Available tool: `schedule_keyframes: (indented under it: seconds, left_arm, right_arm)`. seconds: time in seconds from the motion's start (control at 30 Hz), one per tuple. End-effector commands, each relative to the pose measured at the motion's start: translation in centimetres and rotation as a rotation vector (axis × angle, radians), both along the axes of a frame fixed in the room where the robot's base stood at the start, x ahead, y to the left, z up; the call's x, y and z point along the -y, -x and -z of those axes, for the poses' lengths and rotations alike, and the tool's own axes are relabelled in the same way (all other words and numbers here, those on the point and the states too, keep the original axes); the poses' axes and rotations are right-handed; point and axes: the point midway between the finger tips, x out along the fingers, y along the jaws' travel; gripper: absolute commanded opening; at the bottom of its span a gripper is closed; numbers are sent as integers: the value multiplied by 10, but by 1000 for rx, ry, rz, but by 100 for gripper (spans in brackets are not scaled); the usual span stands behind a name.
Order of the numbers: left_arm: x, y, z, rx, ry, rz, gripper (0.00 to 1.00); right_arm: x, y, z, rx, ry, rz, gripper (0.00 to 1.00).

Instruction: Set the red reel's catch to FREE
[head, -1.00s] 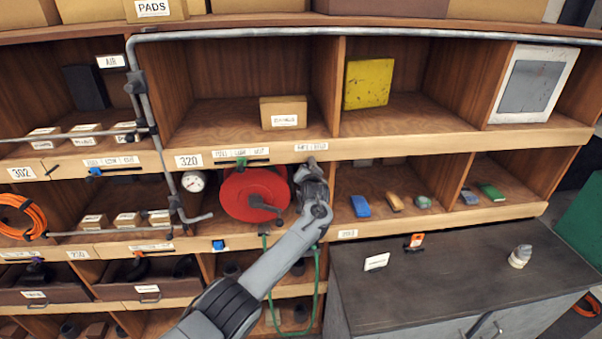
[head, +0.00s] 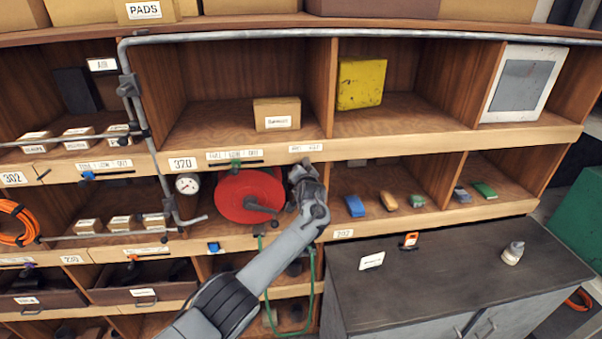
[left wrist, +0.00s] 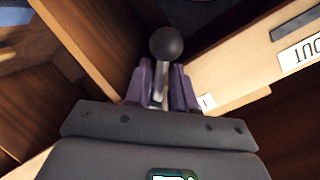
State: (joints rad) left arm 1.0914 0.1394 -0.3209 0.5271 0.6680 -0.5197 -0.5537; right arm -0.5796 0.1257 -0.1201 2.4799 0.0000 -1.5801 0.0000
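The red reel (head: 250,195), with a dark crank on its face, sits in the middle-row bay. My left gripper (head: 302,172) is at the reel's right side, just below a small label (head: 305,148) on the shelf edge; its wording is too small to read surely. In the left wrist view its purple fingers (left wrist: 162,92) stand on both sides of a metal stem with a dark ball knob (left wrist: 166,44) and look closed on it. In the head view the gripper hides this lever. Its setting cannot be read. My right gripper is not in view.
A slotted strip with labels (head: 235,155) runs above the reel; its OUT label (left wrist: 302,54) shows in the left wrist view. A gauge (head: 187,184) and pipe stand left of the reel. A green hose (head: 312,285) hangs below. A grey cabinet top (head: 450,265) is mostly clear.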

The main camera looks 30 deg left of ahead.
Motion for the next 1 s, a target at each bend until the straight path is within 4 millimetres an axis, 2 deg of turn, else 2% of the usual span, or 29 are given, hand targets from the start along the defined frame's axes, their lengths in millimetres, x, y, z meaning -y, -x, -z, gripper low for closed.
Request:
schedule_keyframes:
  seconds: [0.03, 0.07, 0.57, 0.83, 1.0]
  left_arm:
    - [0, 0, 0, 1, 1, 0, 33]
    - [0, 0, 0, 1, 1, 0, 37]
    - [4, 3, -2, 1, 0, 0, 37]
    - [19, 20, -8, 2, 3, 2, 37]
    - [34, 36, -13, 3, 2, 2, 37]
  right_arm:
    - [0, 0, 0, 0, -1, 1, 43]
    - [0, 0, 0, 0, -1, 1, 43]
    - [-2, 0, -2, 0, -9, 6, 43]
    - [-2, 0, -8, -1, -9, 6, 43]
    - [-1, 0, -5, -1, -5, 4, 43]
